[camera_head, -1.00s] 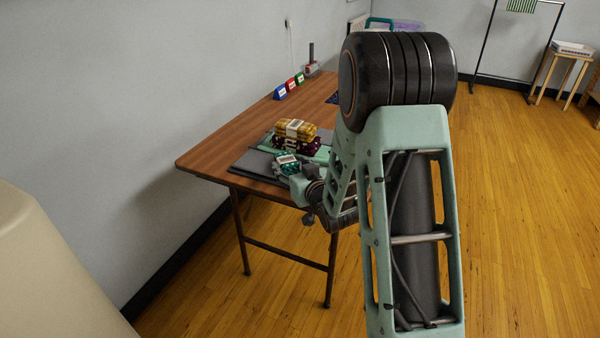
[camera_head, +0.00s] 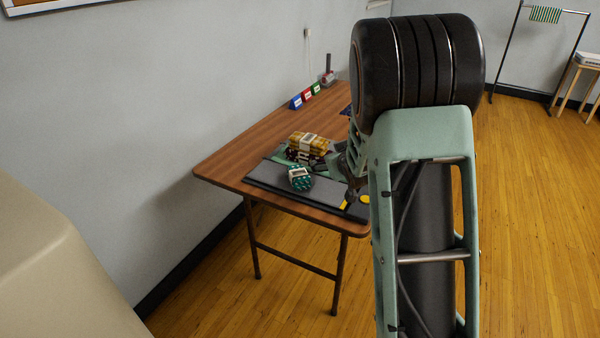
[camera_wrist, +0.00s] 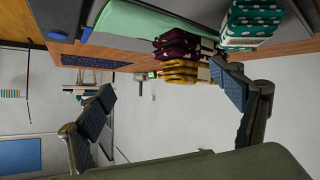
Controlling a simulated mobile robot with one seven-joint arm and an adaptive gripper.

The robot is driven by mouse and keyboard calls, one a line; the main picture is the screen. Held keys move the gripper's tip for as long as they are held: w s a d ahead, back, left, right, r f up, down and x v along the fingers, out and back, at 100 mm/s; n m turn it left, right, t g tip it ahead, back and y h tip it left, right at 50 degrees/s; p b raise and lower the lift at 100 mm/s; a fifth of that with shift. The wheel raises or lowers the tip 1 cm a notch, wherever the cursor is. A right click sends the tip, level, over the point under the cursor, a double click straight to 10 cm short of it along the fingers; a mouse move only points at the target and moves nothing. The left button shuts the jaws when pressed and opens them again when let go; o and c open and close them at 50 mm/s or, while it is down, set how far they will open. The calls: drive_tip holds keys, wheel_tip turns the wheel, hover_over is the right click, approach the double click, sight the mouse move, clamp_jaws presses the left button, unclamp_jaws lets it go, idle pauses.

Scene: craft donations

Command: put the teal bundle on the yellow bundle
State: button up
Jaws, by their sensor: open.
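The teal bundle (camera_head: 299,179), dotted white with a pale label, rests on the dark grey mat near the front of the table. The yellow bundle (camera_head: 303,140) lies just behind it, stacked on a dark purple bundle (camera_head: 292,154). In the wrist view, turned over, the teal bundle (camera_wrist: 253,20) is at top right, and the yellow bundle (camera_wrist: 181,72) shows below the purple one (camera_wrist: 184,48). My gripper (camera_wrist: 165,86) is open and empty, its fingers wide apart. In the head view it is right of the teal bundle, partly hidden by my arm.
A green mat (camera_wrist: 140,18) lies beside the grey mat (camera_head: 262,180). Blue, red and green label blocks (camera_head: 306,96) stand along the table's wall side. The wooden table (camera_head: 235,160) has bare room at its left and beyond the stack.

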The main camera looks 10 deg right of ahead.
drive_tip(key=w+d+r+n+g+h+p, duration=0.1)
drive_tip(key=w+r+n+g+h+p, duration=0.3)
drive_tip(key=w+r, duration=0.45)
drive_tip(key=a+f+n+g+h, duration=0.1)
drive_tip(key=a+n, duration=0.1)
drive_tip(key=a, duration=0.1)
drive_tip(key=a+f+n+g+h+b, duration=0.1)
drive_tip(key=a+f+n+g, duration=0.1)
drive_tip(key=a+n, duration=0.1)
drive_tip(key=a+f+n+g+h, duration=0.1)
drive_tip(key=a+f+n, duration=0.1)
drive_tip(key=a, duration=0.2)
drive_tip(key=shift+s+f+g+h+b, duration=0.15)
drive_tip(key=shift+s+g+h+b, duration=0.15)
drive_tip(key=shift+g+b, duration=0.1)
drive_tip(key=n+g+h, duration=0.2)
drive_tip(key=n+h, duration=0.1)
drive_tip(key=n, duration=0.3)
approach(293, 173)
drive_tip(key=shift+d+f+b, duration=0.3)
drive_tip(key=shift+d+f, duration=0.1)
drive_tip(key=shift+f, duration=0.2)
drive_tip(key=shift+r+b+x, duration=0.15)
drive_tip(key=shift+b+x, duration=0.4)
drive_tip(key=shift+x, duration=2.15)
drive_tip(key=shift+r+b+x, duration=0.2)
drive_tip(key=shift+b+x, duration=0.35)
drive_tip(key=shift+x, duration=2.1)
drive_tip(key=shift+d, duration=0.2)
drive_tip(key=shift+c, duration=0.3)
